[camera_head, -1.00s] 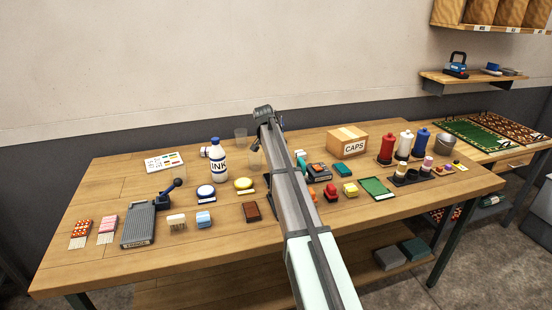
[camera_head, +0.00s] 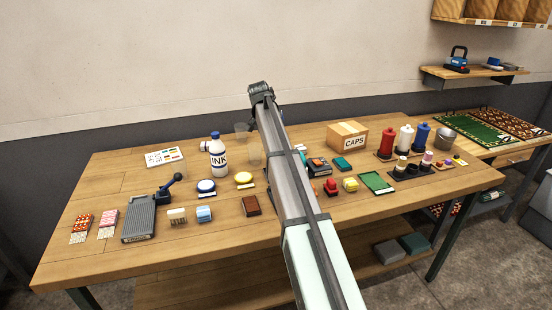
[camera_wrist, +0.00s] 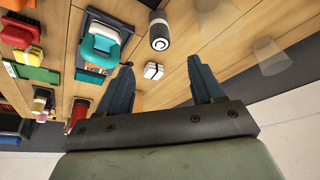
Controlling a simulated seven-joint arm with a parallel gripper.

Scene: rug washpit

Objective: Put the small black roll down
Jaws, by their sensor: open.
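The small black roll (camera_wrist: 159,30) shows in the wrist view at the top middle, a dark cylinder with a pale ringed end. It appears to rest on the wooden table, apart from my fingers. My gripper (camera_wrist: 163,68) is open, its two blue-grey fingers spread, with nothing held between them. The roll lies beyond the fingertips in that view. A small white block with a dark band (camera_wrist: 153,71) shows between the fingertips. In the head view my arm hides the roll and the fingers.
A teal-topped item (camera_wrist: 100,45) is left of the roll. Clear cups (camera_wrist: 270,58) are at right. The ink bottle (camera_head: 217,158), brown block (camera_head: 251,206) and caps box (camera_head: 347,137) stand around my arm. The table's front left (camera_head: 110,262) is bare.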

